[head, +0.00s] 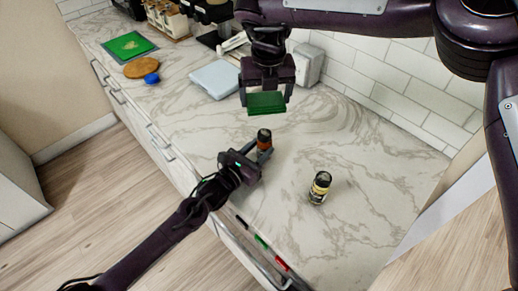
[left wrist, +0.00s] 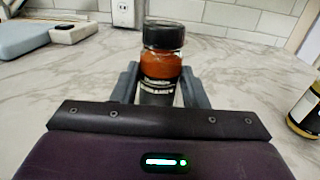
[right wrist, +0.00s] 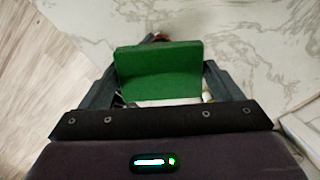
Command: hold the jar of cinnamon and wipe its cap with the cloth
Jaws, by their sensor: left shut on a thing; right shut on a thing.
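The jar of cinnamon (head: 264,138), with orange-brown contents and a black cap, stands upright on the marble counter. My left gripper (head: 262,153) is shut on its lower part; the left wrist view shows the jar (left wrist: 162,62) between the fingers, its cap uncovered. My right gripper (head: 267,97) is shut on the green cloth (head: 266,103), a flat block-like piece. It is held in the air above and behind the jar, apart from the cap. In the right wrist view the cloth (right wrist: 158,71) hides most of what lies beyond it.
A pale blue board (head: 215,79), a blue lid-like thing (head: 152,79), a round wooden board (head: 141,68) and a green mat (head: 128,45) lie further left.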

